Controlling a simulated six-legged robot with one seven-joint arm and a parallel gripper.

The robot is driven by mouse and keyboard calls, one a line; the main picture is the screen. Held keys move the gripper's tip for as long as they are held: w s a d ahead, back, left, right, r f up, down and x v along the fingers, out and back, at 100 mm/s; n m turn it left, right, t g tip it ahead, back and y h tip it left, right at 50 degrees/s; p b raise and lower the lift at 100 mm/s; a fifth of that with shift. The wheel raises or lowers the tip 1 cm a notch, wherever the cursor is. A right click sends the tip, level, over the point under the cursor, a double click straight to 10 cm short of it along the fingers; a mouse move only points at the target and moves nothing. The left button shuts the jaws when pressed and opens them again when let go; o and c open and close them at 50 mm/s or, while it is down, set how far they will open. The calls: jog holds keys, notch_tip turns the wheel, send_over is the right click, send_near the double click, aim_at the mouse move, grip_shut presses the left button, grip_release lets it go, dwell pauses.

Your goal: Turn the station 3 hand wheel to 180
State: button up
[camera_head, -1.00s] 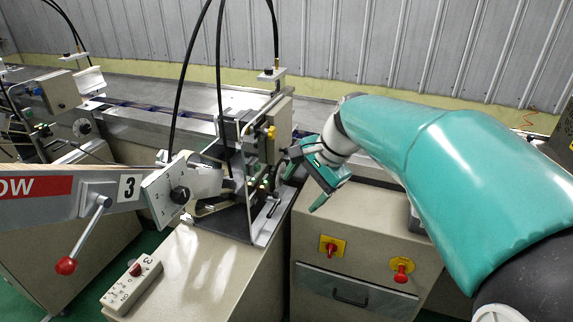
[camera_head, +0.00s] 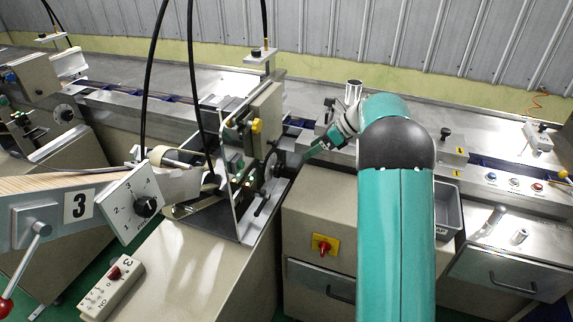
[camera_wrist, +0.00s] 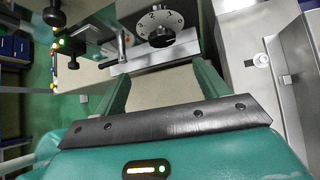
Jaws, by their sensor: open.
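The station 3 hand wheel (camera_head: 271,166) shows edge-on in the head view, a dark disc on the right side of the station's upright metal frame. The exact setting is too small to read. My gripper (camera_head: 310,152) is just right of the wheel, pointing at it and apart from it. In the wrist view its green fingers (camera_wrist: 162,72) are spread and empty, with the wheel beyond the tips.
A sign with a black 3 (camera_head: 80,205) and a white selector dial plate (camera_head: 132,203) stand at left. Black cables rise over the station. A cabinet with a red knob on a yellow plate (camera_head: 325,245) stands below my arm. A grey bin (camera_head: 448,212) is to the right.

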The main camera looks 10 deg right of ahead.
aim_at(281, 169)
jog(key=x, duration=1.4)
jog(key=shift+w+d+f, duration=0.1)
jog(key=shift+w+f, duration=0.1)
jog(key=shift+w, duration=0.15)
jog(key=c, duration=1)
